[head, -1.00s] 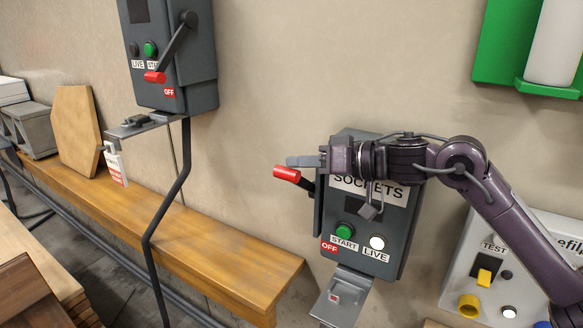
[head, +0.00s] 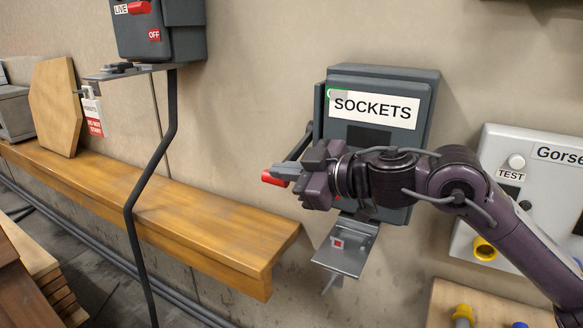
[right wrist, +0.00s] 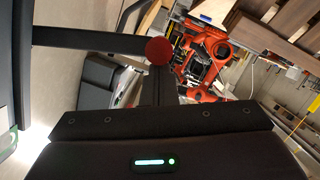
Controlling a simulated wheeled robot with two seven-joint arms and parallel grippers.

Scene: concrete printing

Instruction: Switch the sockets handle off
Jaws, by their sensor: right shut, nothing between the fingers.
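The SOCKETS box (head: 428,100) is a dark grey switch box on the wall. Its handle (head: 297,146) is a dark lever on the box's left side, sloping down and left to a red grip (head: 275,178). My right gripper (head: 290,172) is shut and empty, in front of the box's lower left, with its tip at the red grip. The right wrist view shows the lever (right wrist: 85,40) and the red grip's round end (right wrist: 158,51) by the fingertips; I cannot tell whether they touch. The gripper hides the box's lower labels and lamps. My left gripper is out of view.
A metal shelf (head: 345,258) juts out below the box. A similar grey switch box (head: 180,42) hangs at upper left. A wooden bench (head: 180,210) runs along the wall. A white panel labelled TEST (head: 545,190) is at right, behind my right arm.

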